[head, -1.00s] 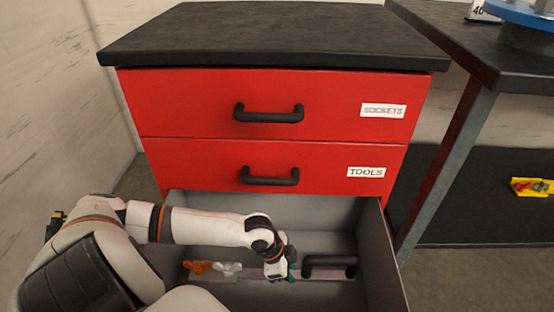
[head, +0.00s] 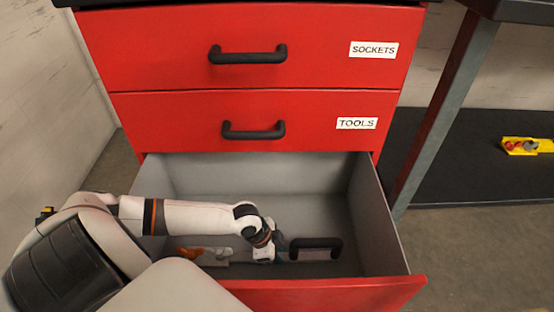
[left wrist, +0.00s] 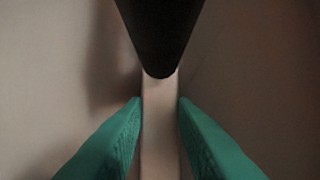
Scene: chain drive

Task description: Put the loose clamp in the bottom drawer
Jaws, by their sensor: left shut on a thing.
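The bottom drawer (head: 340,293) stands open under the TOOLS drawer; its red front and grey inside show. My left gripper (head: 265,256) is low inside the drawer. It is shut on the clamp, whose pale bar (left wrist: 160,125) runs between its teal fingers in the left wrist view. A black handle-shaped part (head: 316,243), seemingly the clamp's, shows just right of the gripper. Orange and grey pieces (head: 200,252) lie left of the gripper; I cannot tell whether they belong to the clamp. I cannot tell whether the clamp touches the drawer floor. My right gripper is out of view.
The SOCKETS drawer (head: 180,55) and TOOLS drawer (head: 170,120) are closed above. The open drawer's right wall (head: 375,220) rises right of the gripper. A bench leg (head: 440,110) stands to the right. A yellow tray (head: 528,146) lies on its lower shelf.

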